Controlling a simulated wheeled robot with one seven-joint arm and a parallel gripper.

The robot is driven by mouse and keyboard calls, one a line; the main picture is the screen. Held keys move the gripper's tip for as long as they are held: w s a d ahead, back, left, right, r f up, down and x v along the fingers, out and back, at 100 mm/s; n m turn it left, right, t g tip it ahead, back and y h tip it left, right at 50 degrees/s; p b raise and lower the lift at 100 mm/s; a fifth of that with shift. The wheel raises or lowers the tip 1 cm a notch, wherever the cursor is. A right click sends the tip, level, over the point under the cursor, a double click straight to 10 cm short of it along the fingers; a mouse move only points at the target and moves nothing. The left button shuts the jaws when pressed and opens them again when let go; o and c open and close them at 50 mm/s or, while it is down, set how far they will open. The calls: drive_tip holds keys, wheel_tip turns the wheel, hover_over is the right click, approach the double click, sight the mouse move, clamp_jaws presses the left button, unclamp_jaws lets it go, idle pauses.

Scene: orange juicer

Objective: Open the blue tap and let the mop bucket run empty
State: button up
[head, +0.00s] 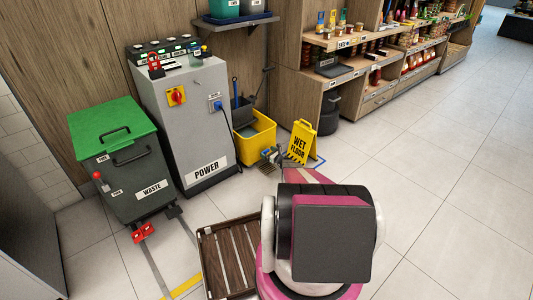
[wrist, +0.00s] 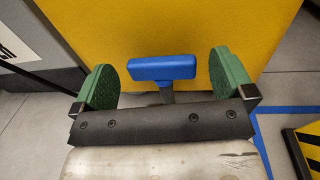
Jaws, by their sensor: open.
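The yellow mop bucket (head: 257,140) stands on the floor beside the grey POWER cabinet, with grey-blue water showing inside. In the wrist view its yellow wall (wrist: 190,25) fills the top. The blue tap (wrist: 162,68) is a flat crossbar handle on a short dark stem, low in front of that wall. My gripper (wrist: 163,78) is open, its green pads left and right of the tap handle. A gap shows on each side, and neither pad appears to touch it. In the head view my gripper (head: 270,156) is small at the bucket's lower right, and the tap cannot be made out.
A yellow WET FLOOR sign (head: 303,142) stands close to the right of my gripper. The POWER cabinet (head: 185,120) is left of the bucket. A brown slatted crate (head: 226,262) lies in front. Open tiled floor (head: 440,190) extends to the right.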

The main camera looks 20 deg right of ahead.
drive_tip(key=v, duration=0.9)
drive_tip(key=shift+s+d, duration=0.1)
drive_tip(key=shift+s, duration=0.1)
drive_tip(key=shift+m+t+h, duration=0.4)
drive_tip(key=shift+m+h, duration=0.2)
drive_tip(key=shift+h, duration=0.2)
drive_tip(key=x, duration=0.5)
drive_tip(key=a+x, duration=0.1)
drive_tip(key=x, duration=0.4)
drive_tip(key=shift+s+a, duration=0.1)
drive_tip(key=shift+a, duration=0.05)
drive_tip(key=shift+c, duration=0.3)
drive_tip(key=c, duration=0.8)
